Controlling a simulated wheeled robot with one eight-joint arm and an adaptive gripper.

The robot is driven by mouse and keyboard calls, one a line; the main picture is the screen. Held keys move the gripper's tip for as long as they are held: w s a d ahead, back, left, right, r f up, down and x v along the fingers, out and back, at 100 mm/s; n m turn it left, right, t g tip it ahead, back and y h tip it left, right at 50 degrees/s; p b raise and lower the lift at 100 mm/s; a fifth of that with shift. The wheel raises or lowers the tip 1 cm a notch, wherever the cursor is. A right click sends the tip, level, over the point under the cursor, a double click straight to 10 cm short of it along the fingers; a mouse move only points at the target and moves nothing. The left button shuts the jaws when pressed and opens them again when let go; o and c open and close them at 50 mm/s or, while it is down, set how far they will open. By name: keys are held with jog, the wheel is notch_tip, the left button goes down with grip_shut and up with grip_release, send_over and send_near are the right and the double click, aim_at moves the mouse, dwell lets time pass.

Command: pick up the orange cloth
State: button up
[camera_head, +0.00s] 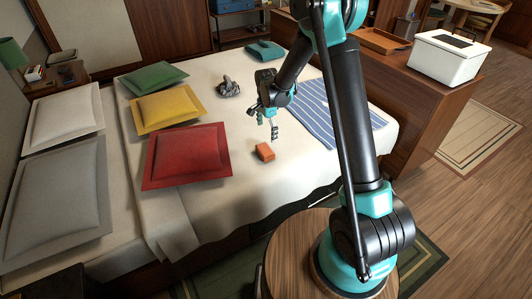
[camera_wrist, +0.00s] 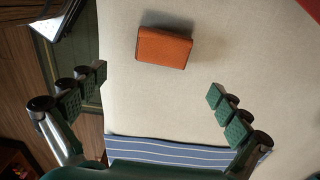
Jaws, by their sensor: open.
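The orange cloth (camera_head: 265,152) is a small folded block lying on the white bedspread near the bed's front edge. In the wrist view the orange cloth (camera_wrist: 163,47) lies beyond the fingertips, a little left of the middle between them. My gripper (camera_head: 268,124) is over the bed, just behind the cloth in the head view, and apart from it. In the wrist view my gripper (camera_wrist: 158,82) has its two green-padded fingers spread wide with nothing between them.
A blue striped runner (camera_head: 335,115) lies flat to the right on the bed. Red (camera_head: 187,155), yellow (camera_head: 167,108) and green (camera_head: 153,77) cushions lie to the left. A grey crumpled thing (camera_head: 229,87) and a teal folded item (camera_head: 265,50) lie farther back. The bedspread around the cloth is clear.

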send_over(265, 149)
jog(key=f, duration=0.6)
jog(key=shift+s+d, duration=0.15)
jog(key=shift+d, duration=0.2)
jog(key=shift+a+f, duration=0.15)
jog(key=shift+f, duration=1.2)
jog(key=shift+a+f, duration=0.15)
jog(key=shift+f, duration=1.15)
jog(key=c, duration=1)
jog(key=shift+r, duration=0.15)
notch_tip(265, 149, up, 20)
